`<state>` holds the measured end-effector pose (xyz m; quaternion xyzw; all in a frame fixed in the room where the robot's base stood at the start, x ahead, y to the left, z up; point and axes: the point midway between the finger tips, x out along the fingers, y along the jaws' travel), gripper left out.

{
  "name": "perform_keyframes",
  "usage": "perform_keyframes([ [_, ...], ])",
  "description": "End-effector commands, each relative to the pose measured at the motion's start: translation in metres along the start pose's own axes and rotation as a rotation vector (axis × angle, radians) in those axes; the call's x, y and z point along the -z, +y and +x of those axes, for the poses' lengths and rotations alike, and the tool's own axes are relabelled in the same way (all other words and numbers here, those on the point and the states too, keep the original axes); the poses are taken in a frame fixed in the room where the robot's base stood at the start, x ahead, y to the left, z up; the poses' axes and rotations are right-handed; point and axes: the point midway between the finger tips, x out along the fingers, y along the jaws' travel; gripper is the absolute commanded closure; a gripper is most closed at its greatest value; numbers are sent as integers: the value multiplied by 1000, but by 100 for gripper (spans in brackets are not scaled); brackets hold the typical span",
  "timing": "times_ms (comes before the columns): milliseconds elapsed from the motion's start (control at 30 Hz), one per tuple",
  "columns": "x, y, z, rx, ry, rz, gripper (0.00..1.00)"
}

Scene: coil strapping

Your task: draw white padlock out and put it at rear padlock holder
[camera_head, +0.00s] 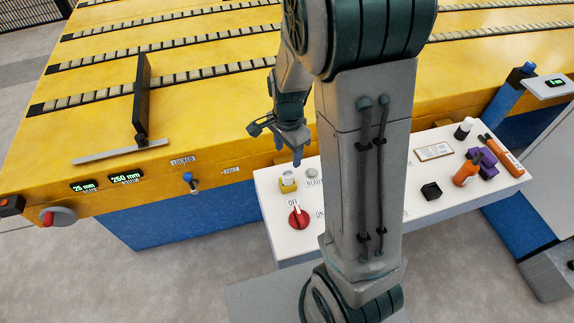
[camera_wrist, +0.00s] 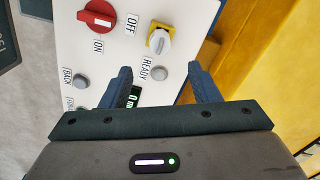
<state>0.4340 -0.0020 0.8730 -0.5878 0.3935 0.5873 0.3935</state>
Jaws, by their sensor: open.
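A small white piece (camera_head: 288,177) stands in a yellow base (camera_head: 288,188) at the left end of the white control panel; I take it for the white padlock. In the wrist view the white piece (camera_wrist: 159,41) sits on its yellow base, beside the OFF label. My gripper (camera_head: 297,160) points down above the panel's back edge, close to the white piece. In the wrist view my gripper (camera_wrist: 160,70) is open and empty, its fingers apart, with the white piece beyond the fingertips. I cannot make out which thing is the rear padlock holder.
The white panel (camera_head: 265,190) carries a red rotary switch (camera_head: 298,217), a black block (camera_head: 431,190), orange bottles (camera_head: 466,173) and a purple item (camera_head: 488,168). The READY button (camera_wrist: 160,72) lies between my fingers in the picture. A yellow machine bed (camera_head: 200,110) borders the panel behind.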

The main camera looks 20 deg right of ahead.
Motion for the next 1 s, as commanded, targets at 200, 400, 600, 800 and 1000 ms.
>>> perform_keyframes([
  [200, 0, 1, 47, -6, -2, -1, 44],
  [400, -1, 2, 82, -5, -2, 0, 44],
  [600, 0, 1, 100, -2, -1, -3, 44],
  [800, 0, 0, 104, 0, 0, -2, 44],
  [1000, 0, 0, 104, 0, 0, -2, 50],
])
